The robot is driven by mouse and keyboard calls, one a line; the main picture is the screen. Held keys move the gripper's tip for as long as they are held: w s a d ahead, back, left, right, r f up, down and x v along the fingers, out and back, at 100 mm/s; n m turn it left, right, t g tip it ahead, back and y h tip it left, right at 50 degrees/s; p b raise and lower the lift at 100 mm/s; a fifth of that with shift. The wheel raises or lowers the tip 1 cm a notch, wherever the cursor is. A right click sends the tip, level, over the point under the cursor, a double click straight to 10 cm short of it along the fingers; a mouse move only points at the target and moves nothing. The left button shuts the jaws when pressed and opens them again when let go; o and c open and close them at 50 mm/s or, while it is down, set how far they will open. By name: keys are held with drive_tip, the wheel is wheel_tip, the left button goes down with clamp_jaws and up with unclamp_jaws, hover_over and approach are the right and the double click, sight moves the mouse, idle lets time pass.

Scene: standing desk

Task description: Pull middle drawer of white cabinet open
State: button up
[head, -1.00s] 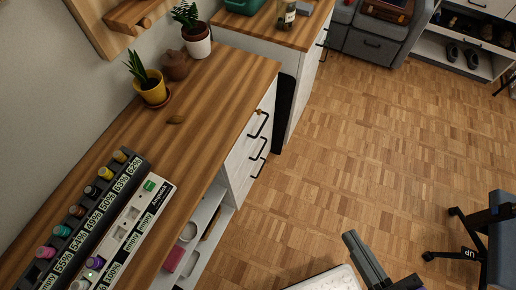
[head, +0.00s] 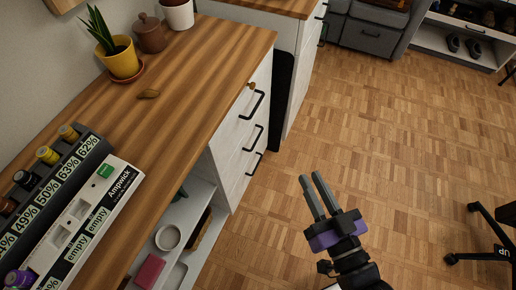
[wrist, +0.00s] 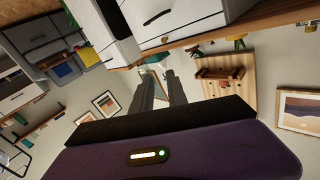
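The white cabinet (head: 228,160) stands under the wooden desk top on the left of the head view. Its front has a stack of three drawers with black bar handles, all looking closed. The middle drawer's handle (head: 252,136) sits between the top handle (head: 257,105) and the bottom handle (head: 253,166). My gripper (head: 311,180) is to the right of the drawers, over the floor and apart from the handles. Its two dark fingers point up in the picture with a gap between them, holding nothing. In the wrist view the fingers (wrist: 160,88) also show a gap.
The desk top (head: 190,75) holds a potted plant (head: 120,55), a brown pot (head: 150,33) and a battery charger (head: 85,220). Open shelves (head: 180,225) lie left of the drawers. A chair (head: 490,240) stands at the right. The parquet floor between is clear.

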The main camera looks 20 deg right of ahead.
drive_tip(key=w+f+m+b, duration=0.4)
drive_tip(key=w+f+b, duration=0.5)
drive_tip(key=w+f, duration=0.4)
drive_tip(key=m+b, duration=0.6)
drive_tip(key=b, duration=0.2)
approach(258, 137)
wheel_tip(258, 137, up, 4)
drive_tip(key=w, duration=0.2)
wheel_tip(258, 137, down, 4)
drive_tip(key=m+g, duration=0.1)
drive_tip(key=m, duration=0.3)
drive_tip(key=shift+w+d+f+b, duration=0.15)
drive_tip(key=shift+w+b, duration=0.35)
drive_tip(key=shift+w, duration=1.5)
drive_tip(key=shift+w+f+b, duration=0.2)
drive_tip(key=shift+w+b, duration=0.3)
drive_tip(key=shift+w, duration=1.5)
clamp_jaws()
drive_tip(key=shift+y, duration=0.3)
